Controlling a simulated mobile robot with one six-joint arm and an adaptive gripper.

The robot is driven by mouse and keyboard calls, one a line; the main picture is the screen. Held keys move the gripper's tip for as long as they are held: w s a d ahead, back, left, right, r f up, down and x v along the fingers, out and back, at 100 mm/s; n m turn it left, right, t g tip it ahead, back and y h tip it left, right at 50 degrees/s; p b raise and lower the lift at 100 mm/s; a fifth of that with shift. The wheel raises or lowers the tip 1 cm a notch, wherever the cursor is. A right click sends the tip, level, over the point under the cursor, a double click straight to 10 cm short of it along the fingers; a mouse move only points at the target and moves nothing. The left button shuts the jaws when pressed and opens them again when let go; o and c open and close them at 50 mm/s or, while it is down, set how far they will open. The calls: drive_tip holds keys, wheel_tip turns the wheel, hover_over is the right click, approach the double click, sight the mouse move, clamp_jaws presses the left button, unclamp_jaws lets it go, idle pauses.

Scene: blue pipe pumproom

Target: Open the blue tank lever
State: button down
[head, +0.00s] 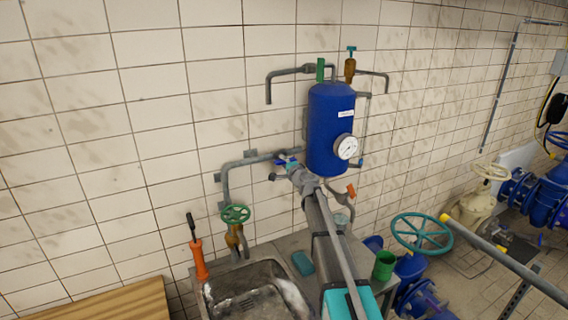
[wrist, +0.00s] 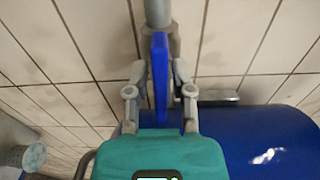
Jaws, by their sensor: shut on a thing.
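The blue tank (head: 331,125) is mounted on the tiled wall, with a round white gauge (head: 346,148) on its front. A blue lever (head: 281,161) sits on the grey pipe just left of the tank's lower part. In the wrist view the blue lever (wrist: 160,62) is a long narrow bar running from the pipe toward my gripper. My gripper (wrist: 160,78) has one finger on each side of this bar and is shut on it. In the head view my gripper (head: 293,170) partly hides the lever.
Below are a metal sink (head: 256,292), a green valve wheel (head: 235,213), an orange-handled tool (head: 198,259) and a green cup (head: 385,264). A large teal wheel (head: 421,233) and blue pipework stand at right. The wall left of the pipes is bare.

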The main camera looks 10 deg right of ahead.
idle(0.4)
drive_tip(key=c, duration=0.7)
unclamp_jaws()
drive_tip(key=shift+s+d, duration=0.1)
drive_tip(key=shift+s, duration=0.05)
drive_tip(key=v, duration=1.1)
drive_tip(key=shift+s+d, duration=0.1)
drive_tip(key=shift+s, duration=0.2)
